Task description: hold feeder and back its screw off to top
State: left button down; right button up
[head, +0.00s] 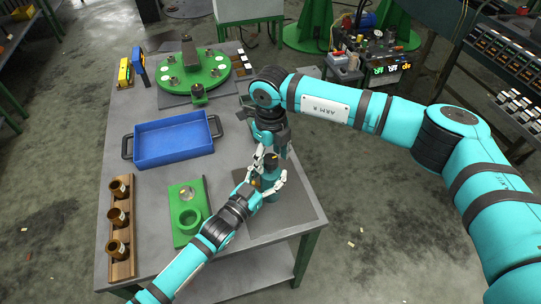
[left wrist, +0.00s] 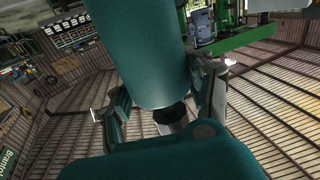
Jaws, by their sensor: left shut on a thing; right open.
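The feeder (head: 268,183) is a small dark teal body with a dark screw knob (head: 270,160) on top. It stands upright over the grey mat at the table's right front. My left gripper (head: 266,181) is shut on the feeder's body, reaching in from the lower left. In the left wrist view a large teal cylinder (left wrist: 150,50) lies between its fingers. My right gripper (head: 271,152) is open and points down from above, close to the knob. Whether its fingers touch the knob cannot be told. The screw's thread is hidden.
A grey mat (head: 303,212) lies under the feeder. A green fixture (head: 187,222) and a wooden rack (head: 122,268) with brown cups stand to the left. A blue tray (head: 170,142) and a green round plate (head: 207,71) are farther back. The table's right edge is close.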

aim_at(271, 158)
pick_arm(q)
jog(key=shift+a, duration=0.1)
pick_arm(e)
jog(key=c, duration=1.2)
jog(key=shift+o, duration=0.2)
jog(key=shift+w+n, duration=0.1)
jog(key=shift+n, duration=1.9)
jog(key=o, duration=1.2)
jog(key=shift+c, duration=0.2)
jog(key=shift+r, duration=0.15)
notch_tip(271, 158, up, 12)
